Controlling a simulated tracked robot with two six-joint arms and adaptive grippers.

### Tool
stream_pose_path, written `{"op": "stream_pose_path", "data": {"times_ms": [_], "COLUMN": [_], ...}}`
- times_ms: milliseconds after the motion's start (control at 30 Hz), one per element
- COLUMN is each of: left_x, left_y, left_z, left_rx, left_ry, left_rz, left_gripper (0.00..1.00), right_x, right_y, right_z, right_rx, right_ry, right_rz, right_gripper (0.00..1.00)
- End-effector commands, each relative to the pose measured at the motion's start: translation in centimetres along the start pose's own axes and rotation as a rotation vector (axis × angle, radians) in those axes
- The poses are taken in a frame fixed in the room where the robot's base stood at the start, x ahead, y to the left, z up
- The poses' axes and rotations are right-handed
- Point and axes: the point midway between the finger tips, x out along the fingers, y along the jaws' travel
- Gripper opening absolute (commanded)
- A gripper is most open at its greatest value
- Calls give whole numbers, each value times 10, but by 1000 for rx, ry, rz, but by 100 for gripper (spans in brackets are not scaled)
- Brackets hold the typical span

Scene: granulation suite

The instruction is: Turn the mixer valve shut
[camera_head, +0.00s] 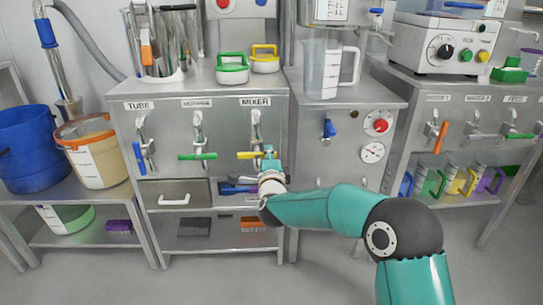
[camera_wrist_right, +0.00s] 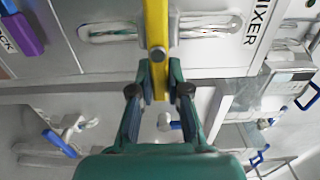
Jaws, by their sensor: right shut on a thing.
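The mixer valve is on the grey cabinet front under the MIXER label (camera_head: 256,102). Its yellow handle (camera_head: 245,155) lies level across the pipe in the head view. In the right wrist view the yellow handle (camera_wrist_right: 156,30) runs down from the top, beside the MIXER label. My right gripper (camera_head: 269,160) is at the handle's right part. In the wrist view its two fingers (camera_wrist_right: 158,90) are on either side of the handle's end, shut on it. The gripper hides part of the handle in the head view. My left gripper does not show.
To the left are a valve with a green handle (camera_head: 198,156), level, and one with a blue handle (camera_head: 138,158), steeply tilted. A panel with a red knob (camera_head: 381,125) stands right.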

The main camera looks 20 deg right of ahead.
Motion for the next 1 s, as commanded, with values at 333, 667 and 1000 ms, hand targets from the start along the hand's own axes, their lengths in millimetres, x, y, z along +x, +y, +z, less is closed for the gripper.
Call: {"op": "stream_pose_path", "data": {"times_ms": [333,667,1000], "left_x": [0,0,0], "left_y": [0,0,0], "left_z": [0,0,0], "left_rx": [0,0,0], "left_ry": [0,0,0], "left_rz": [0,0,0], "left_gripper": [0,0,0], "right_x": [0,-2,-41], "right_y": [5,2,2], "right_z": [-4,-1,0], "right_rx": [3,2,2], "right_ry": [8,3,1], "right_rz": [10,5,7], "right_gripper": [42,42,42]}}
